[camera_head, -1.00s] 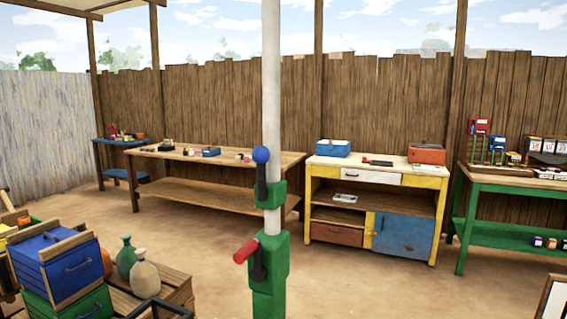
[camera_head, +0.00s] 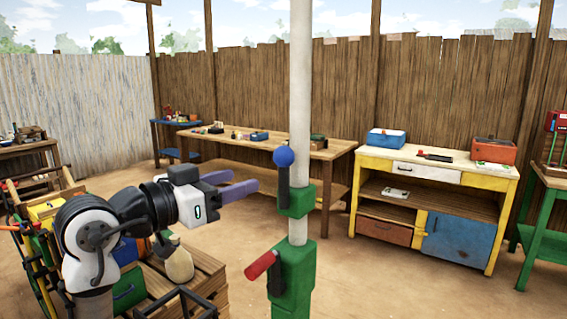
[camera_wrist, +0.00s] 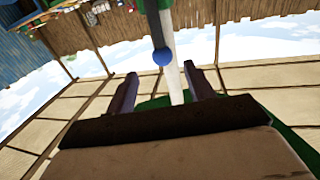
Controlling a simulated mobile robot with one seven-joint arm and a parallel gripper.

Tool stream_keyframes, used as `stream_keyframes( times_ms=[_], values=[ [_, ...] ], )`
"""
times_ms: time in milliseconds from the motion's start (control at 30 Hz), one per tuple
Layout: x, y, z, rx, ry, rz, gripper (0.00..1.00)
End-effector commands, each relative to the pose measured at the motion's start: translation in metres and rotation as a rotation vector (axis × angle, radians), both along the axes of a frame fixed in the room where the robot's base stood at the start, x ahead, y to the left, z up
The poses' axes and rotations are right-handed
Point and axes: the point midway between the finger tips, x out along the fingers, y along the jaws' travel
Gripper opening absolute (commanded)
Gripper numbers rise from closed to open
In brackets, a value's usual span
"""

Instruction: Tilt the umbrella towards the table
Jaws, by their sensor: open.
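The umbrella's white pole (camera_head: 300,95) stands upright in front of me; its canopy is outside the head view. A dark lever with a blue ball knob (camera_head: 284,157) sits on a green collar (camera_head: 297,202) on the pole. Lower down, a red-handled crank (camera_head: 260,265) is on the green base post (camera_head: 297,285). My gripper (camera_head: 245,182) is open and empty, left of the knob and slightly below it. In the wrist view the blue knob (camera_wrist: 163,57) shows between and just beyond my fingertips (camera_wrist: 162,76). A green surface behind my gripper is mostly hidden there.
A long wooden table (camera_head: 338,150) stands behind the pole, with a yellow workbench (camera_head: 460,172) to its right and a green table (camera_head: 548,182) at the right edge. Crates and a jug (camera_head: 180,264) are at lower left. Open ground lies right of the pole.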

Motion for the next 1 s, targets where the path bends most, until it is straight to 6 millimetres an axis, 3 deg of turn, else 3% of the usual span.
stream_keyframes(
  times_ms=[300,500,933,1000],
  values=[
    [0.049,-0.049,0.004,-0.002,0.001,-0.002,0.53],
    [0.069,-0.069,0.003,-0.002,-0.001,-0.001,0.53],
    [0.077,-0.077,0.0,-0.002,-0.002,0.001,0.53],
    [0.077,-0.077,0.0,-0.002,-0.002,0.001,0.46]
  ],
)
